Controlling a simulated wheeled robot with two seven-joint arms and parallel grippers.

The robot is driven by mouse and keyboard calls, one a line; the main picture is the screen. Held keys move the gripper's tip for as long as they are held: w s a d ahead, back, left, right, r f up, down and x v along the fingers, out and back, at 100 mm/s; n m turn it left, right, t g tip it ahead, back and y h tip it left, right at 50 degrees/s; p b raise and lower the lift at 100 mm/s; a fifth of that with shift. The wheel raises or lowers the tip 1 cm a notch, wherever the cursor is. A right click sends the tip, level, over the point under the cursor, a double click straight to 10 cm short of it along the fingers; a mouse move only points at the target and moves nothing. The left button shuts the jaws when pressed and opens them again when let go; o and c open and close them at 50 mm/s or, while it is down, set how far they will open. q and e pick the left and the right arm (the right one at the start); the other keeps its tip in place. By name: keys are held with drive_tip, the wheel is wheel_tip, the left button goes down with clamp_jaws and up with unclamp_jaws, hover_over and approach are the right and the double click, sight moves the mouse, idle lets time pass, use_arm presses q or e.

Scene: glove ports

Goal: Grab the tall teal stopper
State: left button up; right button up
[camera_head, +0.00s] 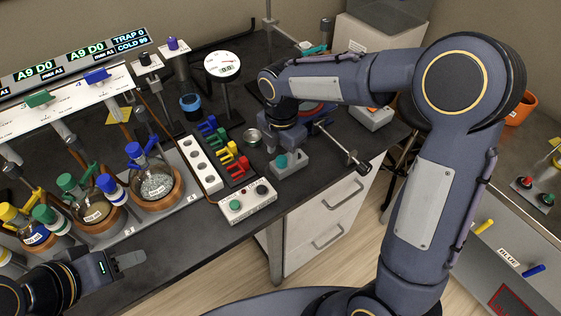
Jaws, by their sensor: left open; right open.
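A teal stopper-like piece (281,161) stands on a small grey block (295,168) near the bench's front edge, in the middle of the head view. Another teal piece (316,49) shows at the back of the bench; I cannot tell which is the tall stopper. My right gripper (284,146) hangs from the arm coming in from the right, just behind the grey block. It is open, but its fingers are mostly hidden by the wrist. My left gripper (130,262) is open and empty over the front left edge of the bench, before the flasks.
Flasks with yellow, green and blue stoppers (133,150) stand at the left. A white holed strip (200,163), coloured clips (232,155) and a button box (247,200) lie left of the grey block. A metal rod (340,145) sticks out to its right.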

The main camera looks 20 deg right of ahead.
wheel_tip(320, 180, down, 2)
drive_tip(key=shift+f, duration=0.1)
drive_tip(key=c, duration=1)
drive_tip(key=shift+c, duration=0.3)
